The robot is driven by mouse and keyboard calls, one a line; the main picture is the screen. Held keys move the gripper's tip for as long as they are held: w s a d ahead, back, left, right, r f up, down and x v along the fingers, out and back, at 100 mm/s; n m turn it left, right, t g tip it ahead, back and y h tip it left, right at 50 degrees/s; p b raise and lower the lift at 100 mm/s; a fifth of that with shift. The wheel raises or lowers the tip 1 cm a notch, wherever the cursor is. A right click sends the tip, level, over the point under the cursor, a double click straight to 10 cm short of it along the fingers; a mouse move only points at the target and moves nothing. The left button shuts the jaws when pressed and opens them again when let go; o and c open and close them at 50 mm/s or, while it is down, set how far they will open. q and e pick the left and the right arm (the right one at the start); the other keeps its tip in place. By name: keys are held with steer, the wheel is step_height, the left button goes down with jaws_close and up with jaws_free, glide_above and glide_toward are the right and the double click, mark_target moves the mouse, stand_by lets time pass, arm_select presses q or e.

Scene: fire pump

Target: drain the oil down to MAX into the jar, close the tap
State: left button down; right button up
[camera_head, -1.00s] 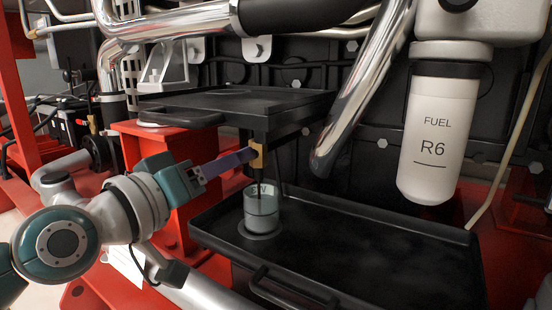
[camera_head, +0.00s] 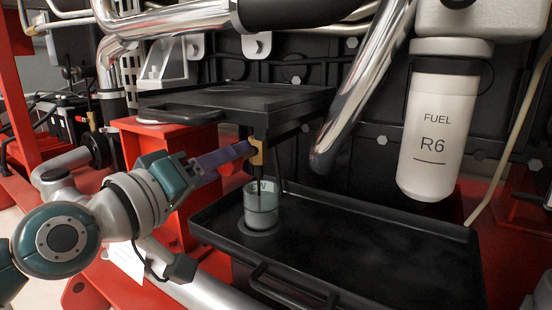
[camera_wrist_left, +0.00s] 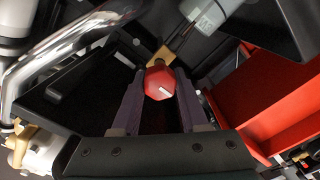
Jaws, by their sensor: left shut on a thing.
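A brass tap (camera_head: 257,152) hangs under the black upper tray or sump (camera_head: 240,97). In the left wrist view its red faceted knob (camera_wrist_left: 160,82) sits between the purple fingers of my left gripper (camera_head: 243,150), which is shut on it. Below the tap, a glass jar (camera_head: 261,209) stands upright on the lower tray; it also shows in the left wrist view (camera_wrist_left: 208,14). A thin dark line runs from the tap down into the jar; I cannot tell whether it is spout or oil. The oil level and MAX mark are not readable. My right gripper is out of view.
The wide black lower tray (camera_head: 390,262) has a front handle and is clear to the jar's right. A white fuel filter (camera_head: 438,135) hangs at right. A chrome pipe (camera_head: 360,85) slants down behind the tray. A red frame (camera_head: 165,145) stands behind my left arm.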

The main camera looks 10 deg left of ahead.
arm_select(q)
steer(key=shift+c, duration=2.1)
jaws_free()
steer(key=p+v, duration=0.3)
steer(key=v, duration=0.7)
steer(key=shift+p, duration=0.35)
